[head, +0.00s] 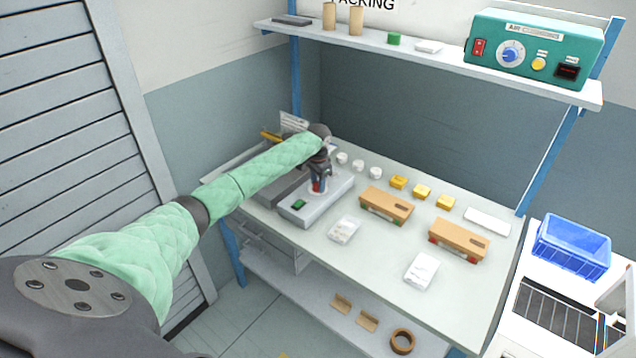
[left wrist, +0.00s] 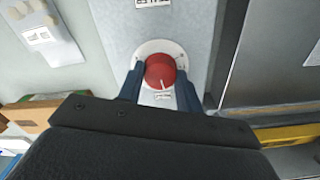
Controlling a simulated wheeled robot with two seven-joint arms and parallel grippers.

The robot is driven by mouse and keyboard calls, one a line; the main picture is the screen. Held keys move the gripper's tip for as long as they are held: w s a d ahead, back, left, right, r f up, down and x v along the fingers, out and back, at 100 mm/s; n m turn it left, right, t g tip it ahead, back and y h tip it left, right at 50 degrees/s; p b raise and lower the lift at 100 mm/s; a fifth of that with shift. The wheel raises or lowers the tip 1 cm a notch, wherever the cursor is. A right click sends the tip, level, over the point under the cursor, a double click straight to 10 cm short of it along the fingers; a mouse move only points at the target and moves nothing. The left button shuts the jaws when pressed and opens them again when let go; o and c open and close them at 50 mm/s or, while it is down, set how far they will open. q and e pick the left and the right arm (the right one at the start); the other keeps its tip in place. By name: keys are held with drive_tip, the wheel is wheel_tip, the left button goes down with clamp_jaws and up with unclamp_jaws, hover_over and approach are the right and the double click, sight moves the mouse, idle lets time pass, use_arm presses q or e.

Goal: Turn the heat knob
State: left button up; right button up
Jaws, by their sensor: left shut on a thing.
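The heat knob is red with a white pointer line and sits on a pale round dial; it shows in the left wrist view as the red knob (left wrist: 160,71). In the head view the red knob (head: 317,186) shows partly under my gripper, on top of a grey sealer-like unit (head: 322,206) with a green switch (head: 299,204). My left gripper (head: 318,181) points down at the knob, and in the left wrist view its two dark fingers (left wrist: 160,82) are on either side of it, shut on it. The pointer line is toward the lower side of that view. My right gripper is not in view.
Cartons (head: 386,206), white packets (head: 344,230) and yellow blocks (head: 421,191) lie on the bench to the right of the unit. A teal control box (head: 541,50) with a blue knob stands on the shelf above. A blue crate (head: 572,248) is at the far right.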

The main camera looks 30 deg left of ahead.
use_arm(q)
drive_tip(key=shift+a+r+m, duration=0.1)
drive_tip(key=shift+r+m, duration=0.05)
drive_tip(key=shift+m, duration=0.85)
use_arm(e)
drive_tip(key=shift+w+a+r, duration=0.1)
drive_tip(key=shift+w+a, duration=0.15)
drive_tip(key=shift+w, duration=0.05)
use_arm(q)
drive_tip(key=shift+w, duration=0.1)
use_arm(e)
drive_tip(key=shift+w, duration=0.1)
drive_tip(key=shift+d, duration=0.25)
use_arm(q)
drive_tip(key=o, duration=1)
drive_tip(key=shift+r+b, duration=0.45)
wheel_tip(320, 180, up, 6)
drive_tip(key=shift+f+b, duration=0.15)
drive_tip(key=shift+b, duration=1)
drive_tip(key=shift+r, duration=0.55)
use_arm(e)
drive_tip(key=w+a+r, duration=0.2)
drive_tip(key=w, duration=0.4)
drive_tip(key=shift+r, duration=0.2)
